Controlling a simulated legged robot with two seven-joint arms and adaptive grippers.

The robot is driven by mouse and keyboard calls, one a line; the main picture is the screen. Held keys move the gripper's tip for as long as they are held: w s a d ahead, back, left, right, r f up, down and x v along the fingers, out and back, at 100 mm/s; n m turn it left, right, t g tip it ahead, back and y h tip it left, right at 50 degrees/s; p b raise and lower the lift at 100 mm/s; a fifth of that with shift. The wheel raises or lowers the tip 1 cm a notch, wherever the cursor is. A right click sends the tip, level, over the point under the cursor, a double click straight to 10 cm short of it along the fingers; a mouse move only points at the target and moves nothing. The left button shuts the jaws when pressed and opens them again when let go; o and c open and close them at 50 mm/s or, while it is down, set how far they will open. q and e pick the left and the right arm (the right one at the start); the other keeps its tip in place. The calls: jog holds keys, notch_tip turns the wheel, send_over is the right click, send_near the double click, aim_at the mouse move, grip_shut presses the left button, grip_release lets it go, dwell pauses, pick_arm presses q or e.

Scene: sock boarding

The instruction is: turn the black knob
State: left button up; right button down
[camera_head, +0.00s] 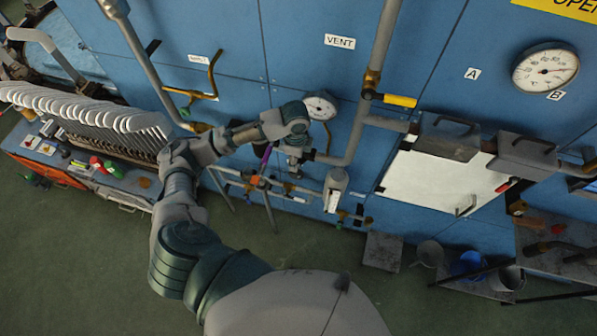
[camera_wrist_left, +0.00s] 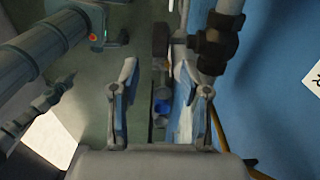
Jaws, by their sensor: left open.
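In the left wrist view, a dark block-shaped knob (camera_wrist_left: 160,40) shows just past the fingertips, in line with the gap between them. It sits beside a black valve fitting (camera_wrist_left: 213,45) on a grey pipe. My left gripper (camera_wrist_left: 160,78) is open, with one finger on each side and nothing held between them. In the head view my left gripper (camera_head: 294,161) points down in front of the blue panel, beside the bend of the grey pipe (camera_head: 352,135). The knob is too small and covered to make out there. My right gripper is not in view.
A round gauge (camera_head: 320,105) is just above my left gripper. Thin pipes with valves (camera_head: 262,182) and a grey canister (camera_head: 335,188) are close below it. A row of white sock boards (camera_head: 95,112) stands at left. A white panel (camera_head: 440,180) is at right.

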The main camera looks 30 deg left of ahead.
aim_at(298, 173)
pick_arm(q)
notch_tip(298, 173, down, 8)
jog(key=shift+f+p, duration=0.1)
jog(key=shift+p, duration=0.2)
jog(key=shift+d+f, duration=0.35)
jog(key=shift+d, duration=0.1)
jog(key=shift+a, duration=0.1)
jog(key=shift+a, duration=0.45)
grip_shut()
